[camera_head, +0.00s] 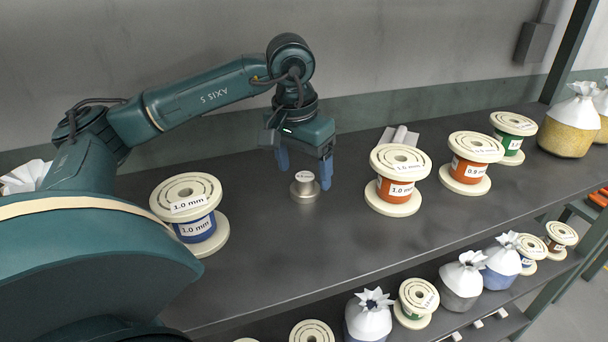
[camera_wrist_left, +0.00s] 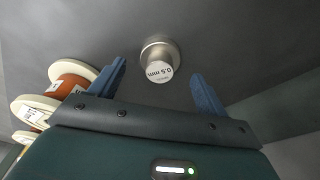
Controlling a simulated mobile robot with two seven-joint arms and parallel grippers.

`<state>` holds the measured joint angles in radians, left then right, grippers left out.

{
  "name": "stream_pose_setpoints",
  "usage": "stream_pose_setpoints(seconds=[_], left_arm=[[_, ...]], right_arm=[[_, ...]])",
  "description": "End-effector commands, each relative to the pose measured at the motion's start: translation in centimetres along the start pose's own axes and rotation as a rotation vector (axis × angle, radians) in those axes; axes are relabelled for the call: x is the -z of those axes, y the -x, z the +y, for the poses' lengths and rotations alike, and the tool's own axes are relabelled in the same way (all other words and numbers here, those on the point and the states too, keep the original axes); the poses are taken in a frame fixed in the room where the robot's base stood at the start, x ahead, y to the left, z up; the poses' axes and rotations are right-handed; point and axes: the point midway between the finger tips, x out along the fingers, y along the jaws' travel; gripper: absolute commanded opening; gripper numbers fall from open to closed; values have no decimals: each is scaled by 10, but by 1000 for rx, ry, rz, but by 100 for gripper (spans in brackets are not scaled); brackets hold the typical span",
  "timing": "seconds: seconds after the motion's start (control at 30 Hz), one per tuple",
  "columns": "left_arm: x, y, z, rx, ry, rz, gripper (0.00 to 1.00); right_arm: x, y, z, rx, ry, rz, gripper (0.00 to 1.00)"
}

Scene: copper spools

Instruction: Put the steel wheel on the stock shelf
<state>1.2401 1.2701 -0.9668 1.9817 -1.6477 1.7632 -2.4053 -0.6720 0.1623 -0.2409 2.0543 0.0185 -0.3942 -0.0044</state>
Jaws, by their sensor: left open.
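My right gripper is not in view.
A blue-wound spool (camera_head: 197,229) stands left of the wheel. Orange-wound spools (camera_head: 396,190) (camera_head: 468,172), a green-wound spool (camera_head: 513,142) and a yellow bag (camera_head: 567,135) stand to the right. The worktop in front of the wheel is clear. A wall closes the back.

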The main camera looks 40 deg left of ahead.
Motion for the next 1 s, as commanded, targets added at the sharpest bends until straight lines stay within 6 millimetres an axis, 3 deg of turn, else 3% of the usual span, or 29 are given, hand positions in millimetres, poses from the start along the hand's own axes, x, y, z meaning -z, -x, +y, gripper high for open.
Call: stream_pose_setpoints(seconds=[0.2, 0.4, 0.6, 1.0], left_arm=[[1, 50, 1, -2, -2, 5, 76], [1, 86, 0, -1, -1, 3, 76], [0, 97, 0, -1, 0, 1, 76], [0, 96, 0, 0, 0, 0, 76]], right_arm=[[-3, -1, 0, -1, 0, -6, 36], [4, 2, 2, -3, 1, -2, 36], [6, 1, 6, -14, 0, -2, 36], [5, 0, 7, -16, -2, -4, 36]])
